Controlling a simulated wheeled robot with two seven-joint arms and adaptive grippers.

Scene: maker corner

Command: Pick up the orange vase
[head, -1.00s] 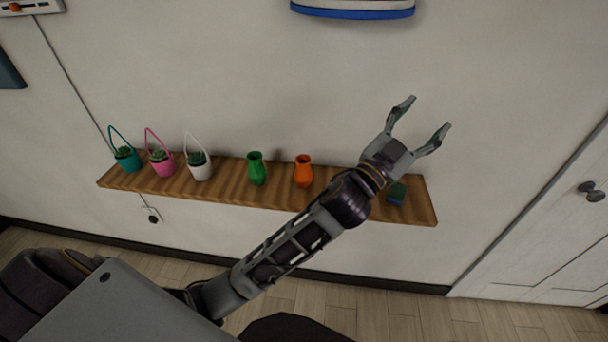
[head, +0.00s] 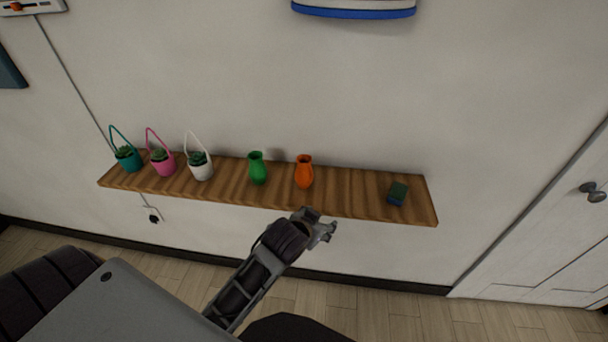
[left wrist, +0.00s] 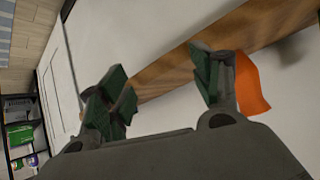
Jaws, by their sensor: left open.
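The orange vase (head: 304,172) stands upright on the wooden wall shelf (head: 340,196), right of a green vase (head: 258,168). My left gripper (head: 328,230) is just below and in front of the shelf's front edge, a little right of the orange vase in the head view. In the left wrist view my left gripper (left wrist: 160,92) is open, with nothing between its fingers. The orange vase (left wrist: 252,86) shows there partly hidden behind the right-hand finger, outside the gap. I cannot tell whether they touch. My right gripper is not in view.
Teal (head: 128,160), pink (head: 163,165) and white (head: 201,172) hanging planters stand at the shelf's left. A small dark green and blue block (head: 397,192) lies near its right end. A white door (head: 560,240) is at the right. The shelf between vase and block is clear.

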